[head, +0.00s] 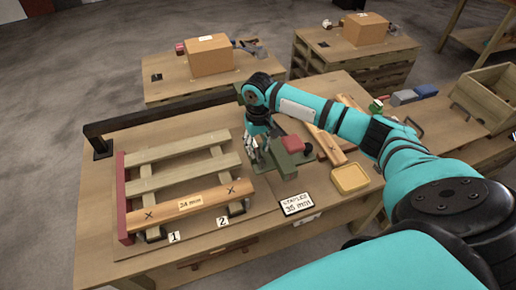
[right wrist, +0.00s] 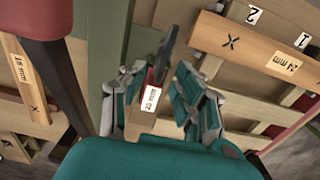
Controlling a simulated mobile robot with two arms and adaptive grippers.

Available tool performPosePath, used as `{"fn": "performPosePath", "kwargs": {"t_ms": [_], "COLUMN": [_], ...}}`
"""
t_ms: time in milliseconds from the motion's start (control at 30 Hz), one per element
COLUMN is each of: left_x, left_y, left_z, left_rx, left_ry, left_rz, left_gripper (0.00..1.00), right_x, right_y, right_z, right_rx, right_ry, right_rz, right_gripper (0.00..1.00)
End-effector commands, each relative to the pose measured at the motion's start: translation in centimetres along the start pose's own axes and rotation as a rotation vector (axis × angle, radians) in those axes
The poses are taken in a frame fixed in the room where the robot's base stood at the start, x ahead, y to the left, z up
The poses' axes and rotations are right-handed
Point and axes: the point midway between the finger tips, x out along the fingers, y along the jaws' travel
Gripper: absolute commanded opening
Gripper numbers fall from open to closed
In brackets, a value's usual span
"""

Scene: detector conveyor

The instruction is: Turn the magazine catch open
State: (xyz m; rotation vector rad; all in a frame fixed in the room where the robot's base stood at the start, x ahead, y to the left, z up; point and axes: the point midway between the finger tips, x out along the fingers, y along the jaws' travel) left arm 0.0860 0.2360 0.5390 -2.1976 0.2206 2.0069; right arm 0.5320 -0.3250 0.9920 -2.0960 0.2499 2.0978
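The green stapling tool (head: 290,160) with a red block on it stands right of the middle of the table. My right gripper (head: 257,152) points down at its left end. In the right wrist view, the fingers of my right gripper (right wrist: 158,100) are spread on either side of a tan piece with a small white mm label (right wrist: 151,97). A dark, narrow lever-like part (right wrist: 168,52) sticks up past the fingertips; it may be the magazine catch, but I cannot tell. Contact with the fingers is not clear. My left gripper is out of view.
A slatted frame (head: 180,180) with a marked plank (head: 190,203) lies on the left of the table. A "STAPLES 35 mm" sign (head: 296,204) and a yellow tray (head: 350,178) are at the front right. Two tables with cardboard boxes (head: 209,55) stand behind.

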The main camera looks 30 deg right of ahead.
Motion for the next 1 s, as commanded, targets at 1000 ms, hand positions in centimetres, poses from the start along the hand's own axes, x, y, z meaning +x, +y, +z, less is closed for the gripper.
{"fn": "performPosePath", "kwargs": {"t_ms": [1000], "left_x": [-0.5], "left_y": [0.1], "left_z": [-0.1], "left_rx": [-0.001], "left_ry": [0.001], "left_rz": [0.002], "left_gripper": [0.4], "right_x": [2.4], "right_y": [0.1], "right_z": [-0.1], "right_rx": [0.0], "right_ry": [0.001], "right_rz": [0.002], "right_gripper": [0.0]}}
